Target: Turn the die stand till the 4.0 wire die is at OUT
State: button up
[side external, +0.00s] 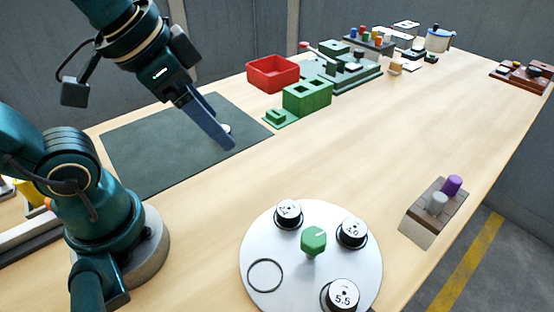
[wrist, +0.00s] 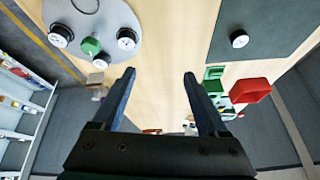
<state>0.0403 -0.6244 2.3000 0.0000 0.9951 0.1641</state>
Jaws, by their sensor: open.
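The die stand (side external: 320,265) is a round pale disc on the near table, with a green knob (side external: 313,240) on its hub. Three black dies with white tops sit on it: one at the back left (side external: 288,210), one at the right (side external: 352,232) and the 5.5 die (side external: 342,295) at the front. The first two labels are too small to read surely. An empty ring (side external: 265,275) is at the front left. I cannot make out an OUT mark. My gripper (wrist: 159,74) is open and empty over the dark mat, away from the stand.
A white-topped die (wrist: 239,38) lies on the dark mat (side external: 150,150). A red bin (side external: 272,74) and green block (side external: 307,95) stand behind. A block with purple and grey pegs (side external: 437,205) is right of the stand. The table between is clear.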

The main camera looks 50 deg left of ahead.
jog(key=w+d+r+m+g, duration=0.1)
jog(key=w+d+m+g, duration=0.1)
jog(key=w+d+m, duration=0.2)
jog(key=m+g, duration=0.3)
jog(key=m, duration=0.2)
send_over(314, 235)
notch_tip(314, 235, down, 9)
jog(key=shift+r, duration=0.15)
jog(key=shift+s+d+f+m, duration=0.1)
jog(key=shift+f+m, duration=0.2)
jog(key=shift+f, duration=2.2)
grip_shut()
